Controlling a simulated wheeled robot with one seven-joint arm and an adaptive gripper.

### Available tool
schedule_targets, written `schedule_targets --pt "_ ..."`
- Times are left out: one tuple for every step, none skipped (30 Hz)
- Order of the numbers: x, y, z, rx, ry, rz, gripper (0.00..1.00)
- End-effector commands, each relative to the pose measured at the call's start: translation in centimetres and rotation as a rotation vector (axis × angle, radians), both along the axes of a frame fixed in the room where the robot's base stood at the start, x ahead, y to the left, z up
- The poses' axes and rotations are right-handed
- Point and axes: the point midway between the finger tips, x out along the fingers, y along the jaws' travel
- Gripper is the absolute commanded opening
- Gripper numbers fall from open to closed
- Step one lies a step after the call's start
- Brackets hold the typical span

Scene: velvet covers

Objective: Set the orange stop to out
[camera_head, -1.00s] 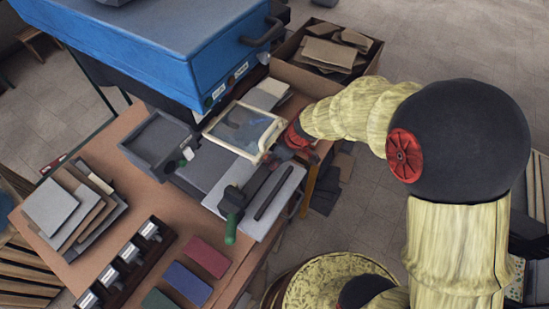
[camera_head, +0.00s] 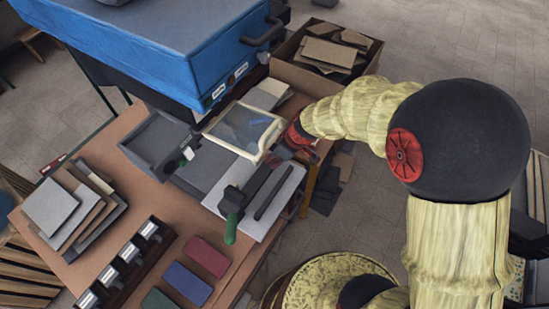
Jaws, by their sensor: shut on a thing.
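My gripper (camera_head: 277,157) is at the right end of the grey machine bed, beside the near right corner of a clear cover with a cream frame (camera_head: 236,151). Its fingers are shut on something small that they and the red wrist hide. I cannot make out an orange stop; the gripper may cover it. A yellow-orange upright strip (camera_head: 307,188) shows below the wrist at the table's right edge; I cannot tell what it belongs to.
A blue press (camera_head: 190,50) stands behind. Stacked boards (camera_head: 62,213) and coloured pads (camera_head: 207,257) occupy the table's front left. A carton (camera_head: 325,55) is at the back.

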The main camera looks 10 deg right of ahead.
Motion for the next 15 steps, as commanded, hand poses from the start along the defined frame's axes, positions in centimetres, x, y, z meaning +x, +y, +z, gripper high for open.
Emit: schedule_targets --pt "0.4 -0.3 -0.1 0.000 -0.002 -0.002 0.00" --pt "0.7 -0.5 -0.2 0.001 -0.002 -0.003 0.00" --pt "1.2 -0.8 -0.2 0.001 -0.003 -0.004 0.00" --pt "1.5 -1.1 -0.3 0.001 -0.003 -0.004 0.00" --pt "1.9 -1.3 -0.3 0.001 -0.003 -0.003 0.00" --pt "2.4 -1.8 -0.4 0.001 -0.004 -0.003 0.00" --pt "2.8 -2.1 -0.3 0.001 -0.004 -0.004 0.00" --pt "3.1 -2.3 -0.3 0.001 -0.003 -0.003 0.00" --pt "3.4 -2.6 -0.3 0.000 -0.003 -0.002 0.00" --pt "3.5 -2.7 -0.2 -0.001 -0.002 -0.002 0.00" --pt "3.6 -2.8 -0.1 -0.001 -0.003 -0.001 0.00" --pt "3.6 -2.8 -0.1 -0.002 -0.002 -0.001 0.00" --pt "3.6 -2.8 0.0 -0.002 -0.002 -0.001 0.00" --pt "3.6 -2.8 0.0 -0.001 -0.004 -0.002 0.00" --pt "3.6 -2.8 0.0 -0.001 -0.004 -0.002 0.00"
